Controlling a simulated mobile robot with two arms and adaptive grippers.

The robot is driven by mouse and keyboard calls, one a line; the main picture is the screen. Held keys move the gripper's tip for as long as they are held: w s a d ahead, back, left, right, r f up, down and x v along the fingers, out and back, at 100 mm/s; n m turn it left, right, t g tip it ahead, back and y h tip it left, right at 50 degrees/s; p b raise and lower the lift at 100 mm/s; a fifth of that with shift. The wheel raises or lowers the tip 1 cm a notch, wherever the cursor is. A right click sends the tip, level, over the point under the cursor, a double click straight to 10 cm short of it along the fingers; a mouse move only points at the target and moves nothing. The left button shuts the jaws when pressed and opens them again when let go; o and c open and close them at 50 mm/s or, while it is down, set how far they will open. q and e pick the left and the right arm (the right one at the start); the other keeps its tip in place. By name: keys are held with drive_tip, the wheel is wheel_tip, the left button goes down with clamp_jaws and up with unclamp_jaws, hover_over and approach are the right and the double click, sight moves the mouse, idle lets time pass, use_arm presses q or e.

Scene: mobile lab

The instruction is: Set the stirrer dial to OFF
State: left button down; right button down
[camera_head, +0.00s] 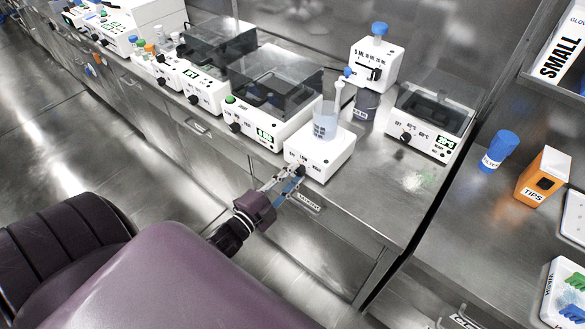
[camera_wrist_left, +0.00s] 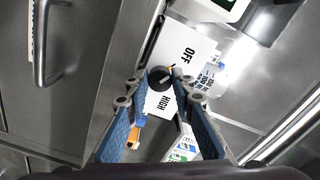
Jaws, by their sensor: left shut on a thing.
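The stirrer (camera_head: 335,158) is a white box near the counter's front edge, with a clear beaker (camera_head: 325,122) of bluish liquid on top. Its black dial (camera_wrist_left: 159,79) shows in the left wrist view, between the printed words OFF and HIGH. A pale mark on the dial slants up and right, roughly toward OFF; its exact setting is hard to tell. My left gripper (camera_head: 299,173) reaches the stirrer's front face from below left, and its fingers (camera_wrist_left: 161,88) are shut on the dial from both sides. The fingers hide part of the front face. My right gripper is out of view.
A white device with a dark lid (camera_head: 271,97) stands left of the stirrer, and another lidded device (camera_head: 432,121) to the right. Behind is a blue-capped dispenser (camera_head: 376,62).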

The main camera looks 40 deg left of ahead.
use_arm(q)
drive_tip(key=c, duration=1.7)
unclamp_jaws()
drive_tip(key=shift+f, duration=0.1)
drive_tip(key=shift+o, duration=0.2)
drive_tip(key=shift+s, duration=0.1)
drive_tip(key=s, duration=0.7)
drive_tip(key=shift+s+a, duration=0.35)
drive_tip(key=shift+s, duration=0.05)
drive_tip(key=s+d+f+n+g, duration=0.1)
drive_tip(key=s+f+n+g, duration=0.15)
drive_tip(key=f, duration=0.75)
drive_tip(key=s+d+f+n+g+y, duration=0.1)
drive_tip(key=s+d+f+n+g, duration=0.2)
drive_tip(key=f, duration=0.6)
drive_tip(key=s+f+n+g, duration=0.25)
drive_tip(key=s+f, duration=0.25)
drive_tip(key=f, duration=0.5)
drive_tip(key=s+d+f+n+g, duration=0.1)
drive_tip(key=s+d+f+g, duration=0.1)
drive_tip(key=s+f, duration=0.3)
drive_tip(key=s+d+f+n+g, duration=0.1)
drive_tip(key=s+f+g, duration=0.3)
drive_tip(key=s, duration=0.7)
drive_tip(key=s+d+f+n+g, duration=0.1)
drive_tip(key=s+d+f+g, duration=0.2)
drive_tip(key=s+f, duration=0.4)
drive_tip(key=shift+s, duration=0.7)
